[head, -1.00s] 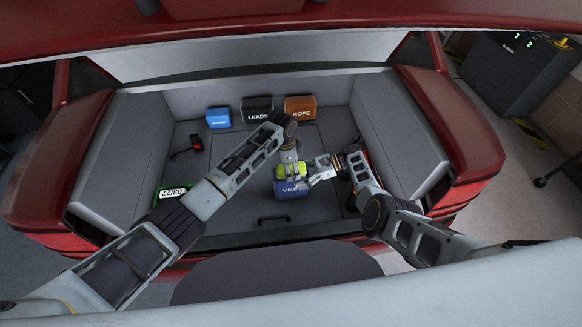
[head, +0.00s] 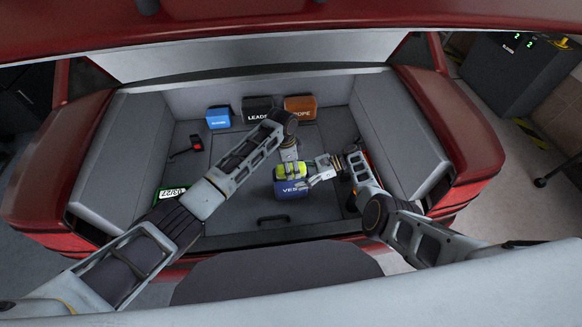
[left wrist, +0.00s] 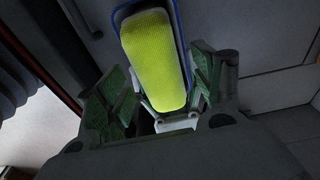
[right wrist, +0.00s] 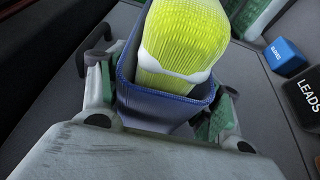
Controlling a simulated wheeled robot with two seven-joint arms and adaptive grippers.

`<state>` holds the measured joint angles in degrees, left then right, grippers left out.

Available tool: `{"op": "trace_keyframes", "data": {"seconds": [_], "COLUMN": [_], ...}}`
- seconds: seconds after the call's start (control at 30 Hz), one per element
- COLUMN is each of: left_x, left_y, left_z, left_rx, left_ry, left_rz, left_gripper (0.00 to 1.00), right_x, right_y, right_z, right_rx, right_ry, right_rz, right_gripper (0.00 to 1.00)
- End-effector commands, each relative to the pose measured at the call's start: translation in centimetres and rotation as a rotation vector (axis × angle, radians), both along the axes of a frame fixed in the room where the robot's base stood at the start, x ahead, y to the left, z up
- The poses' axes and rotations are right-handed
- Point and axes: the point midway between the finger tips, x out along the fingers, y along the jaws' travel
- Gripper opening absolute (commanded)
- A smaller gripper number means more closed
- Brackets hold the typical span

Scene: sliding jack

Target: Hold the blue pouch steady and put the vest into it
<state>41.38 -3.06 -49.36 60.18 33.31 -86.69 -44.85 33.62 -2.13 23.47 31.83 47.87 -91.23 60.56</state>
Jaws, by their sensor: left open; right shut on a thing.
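The blue pouch (head: 292,189) stands upright on the trunk floor near the middle, with white lettering on its front. The rolled yellow vest (head: 290,171) sits in its mouth, its lower end inside the pouch and its upper part sticking out. My right gripper (head: 318,174) is shut on the pouch; the right wrist view shows its fingers on both sides of the pouch (right wrist: 160,107). My left gripper (head: 289,158) is open above the pouch. In the left wrist view its green-padded fingers stand apart on both sides of the vest (left wrist: 155,62).
A small blue box (head: 218,118), a dark LEADS box (head: 257,109) and an orange ROPE box (head: 300,107) stand along the trunk's back. A red and black item (head: 188,146) and a green-framed plate (head: 170,194) lie left. A floor handle (head: 273,218) lies in front.

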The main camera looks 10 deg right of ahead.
Motion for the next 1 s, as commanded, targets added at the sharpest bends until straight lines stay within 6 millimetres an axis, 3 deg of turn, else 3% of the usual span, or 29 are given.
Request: {"op": "trace_keyframes", "data": {"seconds": [1.0], "left_x": [0.0], "left_y": [0.0], "left_z": [6.2], "left_rx": [0.000], "left_ry": [-0.002], "left_rz": [0.000], "left_gripper": [0.67], "right_x": [-0.1], "right_y": [0.0], "right_z": [-0.2], "right_rx": [-0.003], "right_ry": [0.003], "right_rz": [0.001], "right_gripper": [0.40]}}
